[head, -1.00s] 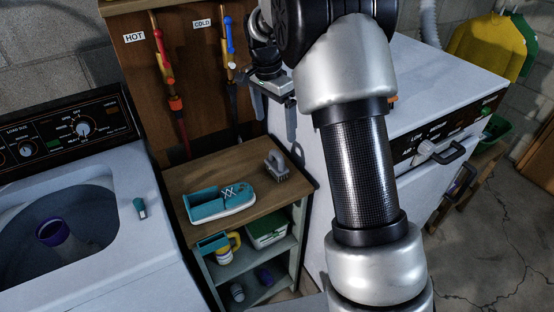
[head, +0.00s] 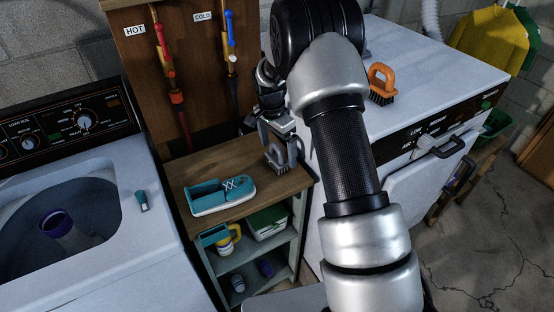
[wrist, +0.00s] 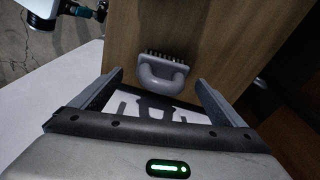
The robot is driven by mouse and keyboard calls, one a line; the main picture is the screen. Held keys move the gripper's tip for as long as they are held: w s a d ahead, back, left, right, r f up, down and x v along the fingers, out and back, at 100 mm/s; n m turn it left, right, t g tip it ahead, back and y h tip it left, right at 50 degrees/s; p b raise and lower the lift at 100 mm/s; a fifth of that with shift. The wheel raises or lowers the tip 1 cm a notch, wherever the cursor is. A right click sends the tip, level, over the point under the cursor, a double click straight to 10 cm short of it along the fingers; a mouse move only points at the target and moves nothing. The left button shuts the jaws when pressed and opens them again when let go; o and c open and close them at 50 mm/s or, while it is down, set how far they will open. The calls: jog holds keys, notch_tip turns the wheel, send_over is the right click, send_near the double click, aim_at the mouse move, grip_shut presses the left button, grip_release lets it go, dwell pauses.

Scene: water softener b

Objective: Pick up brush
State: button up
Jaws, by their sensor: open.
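A grey brush (head: 276,160) with a loop handle sits on the wooden top of a small shelf unit, near its back right corner. My gripper (head: 279,147) is open and close above it, partly covering it in the head view. In the wrist view the grey brush (wrist: 163,72) lies between the two spread fingertips (wrist: 160,79), its handle toward my gripper and its bristles away. I cannot tell whether a finger touches it. A second brush, orange with dark bristles (head: 382,83), stands on the white machine to the right.
A mug (head: 228,238) and a box (head: 267,222) are below. The open washer (head: 150,250) stands left, the white machine (head: 425,75) right. Hot and cold taps are behind.

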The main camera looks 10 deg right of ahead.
aim_at(278, 156)
jog(key=shift+w+f, duration=0.2)
jog(key=shift+f, duration=1.65)
